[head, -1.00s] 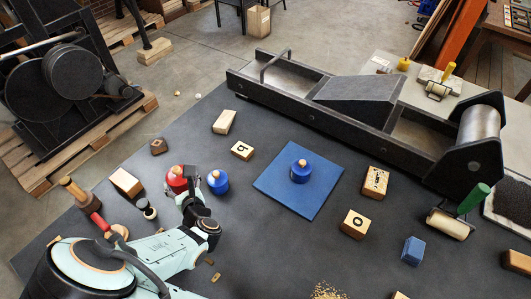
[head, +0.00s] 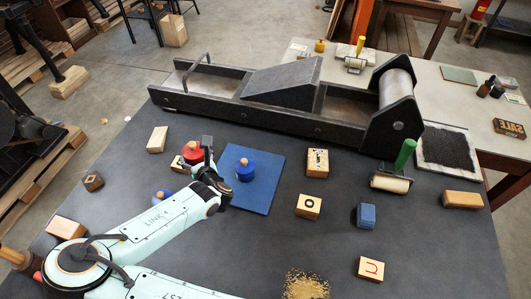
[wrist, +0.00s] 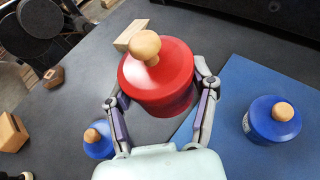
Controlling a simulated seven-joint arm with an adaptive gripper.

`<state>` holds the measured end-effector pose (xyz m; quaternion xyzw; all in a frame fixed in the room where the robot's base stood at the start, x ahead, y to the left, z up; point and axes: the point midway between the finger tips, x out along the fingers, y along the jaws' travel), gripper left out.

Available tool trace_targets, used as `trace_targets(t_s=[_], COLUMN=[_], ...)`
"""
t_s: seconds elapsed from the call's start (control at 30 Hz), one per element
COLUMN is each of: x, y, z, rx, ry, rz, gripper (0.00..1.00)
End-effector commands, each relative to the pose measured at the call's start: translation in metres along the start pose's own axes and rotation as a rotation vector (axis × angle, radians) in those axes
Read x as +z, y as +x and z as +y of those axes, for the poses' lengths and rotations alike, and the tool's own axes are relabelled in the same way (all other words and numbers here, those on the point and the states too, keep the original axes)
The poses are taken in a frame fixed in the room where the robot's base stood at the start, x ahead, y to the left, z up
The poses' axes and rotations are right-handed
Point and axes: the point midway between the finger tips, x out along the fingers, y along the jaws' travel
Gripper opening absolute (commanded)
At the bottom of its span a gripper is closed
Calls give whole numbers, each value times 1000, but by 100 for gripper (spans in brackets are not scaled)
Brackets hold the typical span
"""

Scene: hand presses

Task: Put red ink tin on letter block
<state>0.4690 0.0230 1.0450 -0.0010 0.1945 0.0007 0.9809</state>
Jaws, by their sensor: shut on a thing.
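The red ink tin (head: 193,152), with its wooden knob, is between the fingers of my gripper (head: 203,154). The wrist view shows the tin (wrist: 160,75) with a finger against each side, so my gripper (wrist: 162,92) is shut on it. A small wooden letter block (head: 179,165) shows partly behind and below the tin in the head view; the wrist view does not show it. I cannot tell the gap between tin and block. Other letter blocks stand right of the blue mat: one with a dark letter (head: 317,162), an O block (head: 308,206) and a U block (head: 371,268).
A blue tin (head: 245,171) stands on the blue mat (head: 262,200), close right of my gripper. Another blue tin (head: 163,196) is partly hidden by my arm. The long press (head: 280,95) bounds the back.

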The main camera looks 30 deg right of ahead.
Motion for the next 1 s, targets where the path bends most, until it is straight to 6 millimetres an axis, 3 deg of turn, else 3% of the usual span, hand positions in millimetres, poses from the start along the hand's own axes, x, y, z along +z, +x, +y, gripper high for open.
trace_targets(t_s=[0.03,0.17,0.3,0.4,0.5,0.7,1.0], x=[2,4,-2,-9,-18,-35,-61], y=[2,-6,-27,-48,-68,-92,-85], z=[-37,-119,-202,-252,-288,-324,-328], rx=[-61,-193,-330,-415,-481,-557,-568], ry=[16,68,125,163,194,230,241], rz=[-2,0,2,2,2,-1,-2], gripper=[18,18,18,18,18,18,18])
